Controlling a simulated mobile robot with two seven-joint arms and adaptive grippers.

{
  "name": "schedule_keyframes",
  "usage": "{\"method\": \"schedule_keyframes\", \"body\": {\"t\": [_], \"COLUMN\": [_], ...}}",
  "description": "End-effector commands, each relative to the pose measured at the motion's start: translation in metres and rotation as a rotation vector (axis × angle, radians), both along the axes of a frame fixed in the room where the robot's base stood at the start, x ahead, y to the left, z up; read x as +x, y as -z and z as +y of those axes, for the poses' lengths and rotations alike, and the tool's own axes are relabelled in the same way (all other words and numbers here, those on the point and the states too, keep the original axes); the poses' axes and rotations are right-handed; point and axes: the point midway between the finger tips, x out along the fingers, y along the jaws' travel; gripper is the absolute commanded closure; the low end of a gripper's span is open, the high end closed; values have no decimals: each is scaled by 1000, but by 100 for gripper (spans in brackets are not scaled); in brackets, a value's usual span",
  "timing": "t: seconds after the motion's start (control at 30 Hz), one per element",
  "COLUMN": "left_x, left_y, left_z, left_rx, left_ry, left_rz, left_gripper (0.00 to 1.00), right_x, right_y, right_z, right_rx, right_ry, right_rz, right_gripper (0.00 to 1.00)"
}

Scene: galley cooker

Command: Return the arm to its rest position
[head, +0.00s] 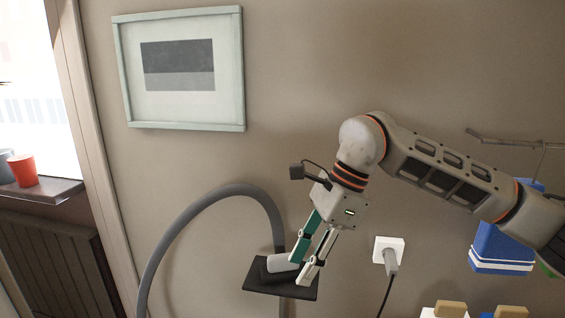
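My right arm comes in from the right, and its gripper (303,272) points down and to the left. Its teal finger and its white finger stand apart with a gap between the tips, so it looks open. The tips are at a small black shelf (268,289) in front of the wall. A short pale grey cylinder (279,263) lies at the shelf, right beside the left fingertip. I cannot tell whether the finger touches it. My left gripper is not in view.
A thick grey hose (200,204) arches behind the shelf. A white socket with a plug (389,256) and black cord is right of the gripper. A blue item (498,248) hangs near a rail (515,139) at the right. A framed picture (182,70) hangs upper left; the wall above is clear.

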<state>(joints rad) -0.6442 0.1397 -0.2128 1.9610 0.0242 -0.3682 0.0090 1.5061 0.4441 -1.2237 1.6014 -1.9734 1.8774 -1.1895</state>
Motion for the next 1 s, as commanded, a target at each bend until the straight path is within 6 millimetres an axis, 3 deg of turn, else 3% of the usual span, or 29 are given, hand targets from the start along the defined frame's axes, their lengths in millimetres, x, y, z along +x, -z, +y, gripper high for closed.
{"method": "schedule_keyframes", "body": {"t": [0.03,0.3,0.47,0.6,0.8,1.0], "left_x": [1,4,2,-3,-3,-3], "left_y": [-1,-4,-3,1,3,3], "left_z": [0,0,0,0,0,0], "left_rx": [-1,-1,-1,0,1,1], "left_ry": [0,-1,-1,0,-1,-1], "left_rz": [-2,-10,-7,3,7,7], "left_gripper": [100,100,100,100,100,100], "right_x": [-10,-55,-85,-102,-92,-53], "right_y": [13,32,29,14,-8,-2], "right_z": [12,72,112,137,143,115], "right_rx": [42,308,538,767,1072,1333], "right_ry": [-11,-4,51,155,382,692], "right_rz": [43,243,438,656,994,1349], "right_gripper": [66,66,66,66,66,66]}}
